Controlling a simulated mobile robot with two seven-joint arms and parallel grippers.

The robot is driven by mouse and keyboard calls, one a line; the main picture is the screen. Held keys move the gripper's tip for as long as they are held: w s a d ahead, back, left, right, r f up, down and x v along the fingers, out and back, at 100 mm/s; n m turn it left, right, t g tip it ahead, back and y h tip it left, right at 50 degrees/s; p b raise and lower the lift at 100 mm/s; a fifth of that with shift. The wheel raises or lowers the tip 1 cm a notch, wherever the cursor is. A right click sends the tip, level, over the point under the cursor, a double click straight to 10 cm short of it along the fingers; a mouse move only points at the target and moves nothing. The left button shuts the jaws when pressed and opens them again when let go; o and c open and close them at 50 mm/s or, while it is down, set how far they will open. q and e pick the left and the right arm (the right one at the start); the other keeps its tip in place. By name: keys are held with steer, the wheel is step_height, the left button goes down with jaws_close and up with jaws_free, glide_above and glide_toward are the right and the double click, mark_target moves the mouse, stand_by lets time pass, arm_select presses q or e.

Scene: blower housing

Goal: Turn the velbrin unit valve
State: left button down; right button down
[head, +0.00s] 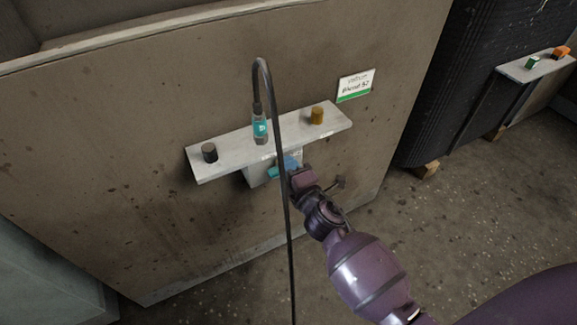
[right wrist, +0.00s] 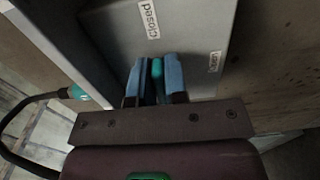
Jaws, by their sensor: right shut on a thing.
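The valve is on a grey box (head: 258,174) under a wall shelf. In the right wrist view its teal handle (right wrist: 157,72) stands between the blue fingers of my right gripper (right wrist: 154,82), which is shut on it. The handle points roughly toward the "Closed" label (right wrist: 149,20); the "Open" label (right wrist: 215,62) is to the right. In the head view my right gripper (head: 288,166) is at the box front and hides part of it. A sign (head: 356,85) on the panel appears to read velbrin; its lower line is hard to read. My left gripper is not in view.
A black hose (head: 275,110) arches from the vial down past my gripper. Another shelf (head: 535,68) stands right; floor between is clear.

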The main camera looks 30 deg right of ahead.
steer(key=c, duration=1.1)
jaws_free()
steer(key=shift+c, duration=0.2)
steer(key=shift+s, duration=0.1)
steer(key=s, duration=1)
steer(key=shift+s+d+p, duration=0.15)
steer(key=shift+s+p, duration=0.15)
steer(key=shift+s, duration=0.05)
